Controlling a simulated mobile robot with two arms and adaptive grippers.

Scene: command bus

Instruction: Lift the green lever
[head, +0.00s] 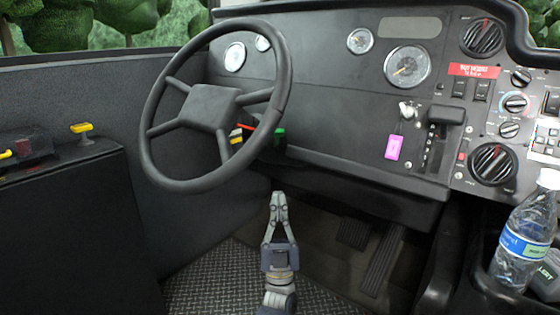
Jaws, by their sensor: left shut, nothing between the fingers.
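The green lever (280,137) shows as a small green end just right of the steering wheel's lower right rim, in front of the dark dashboard. The wheel hides part of its surroundings, and I cannot tell its exact angle. My left gripper (279,198) points upward from the bottom middle of the head view, with its fingertips together and nothing between them. In the picture it is below the green lever, with a clear gap between them. My right gripper is not in view.
The black steering wheel (222,173) stands left of the lever. A red stalk and yellow pieces show behind its rim. Dashboard panels with gauges, knobs and a pink tag (393,147) lie to the right. A water bottle (526,238) stands at far right; pedals (382,260) are below.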

